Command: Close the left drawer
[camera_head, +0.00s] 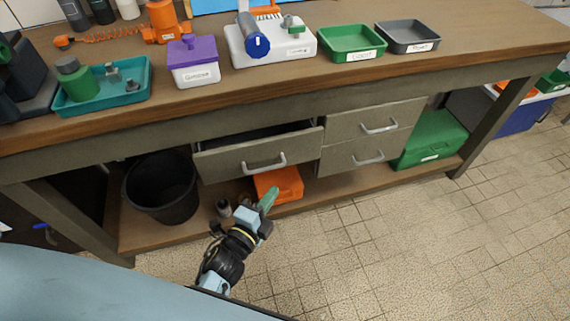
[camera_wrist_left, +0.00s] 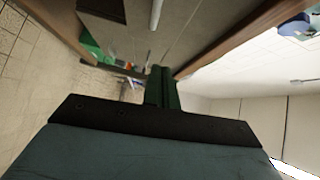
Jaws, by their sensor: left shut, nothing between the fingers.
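The left drawer (camera_head: 235,160) under the workbench is pulled out, with its dark inside showing above its grey-brown front. Its pale handle (camera_head: 264,167) sits mid-front. My left gripper (camera_head: 269,199) has green fingers pressed together with nothing between them. It appears below the handle in the head view, pointing up toward the drawer, and seems apart from it. In the left wrist view the shut fingers (camera_wrist_left: 162,88) point ahead, and a pale bar like a handle (camera_wrist_left: 156,14) shows at the top. My right gripper is not in view.
Two shut drawers (camera_head: 368,128) are stacked right of the open one. A black bin (camera_head: 160,190), an orange box (camera_head: 280,184) and a green box (camera_head: 430,140) stand on the lower shelf. Trays and containers line the bench top (camera_head: 250,84). The tiled floor in front is clear.

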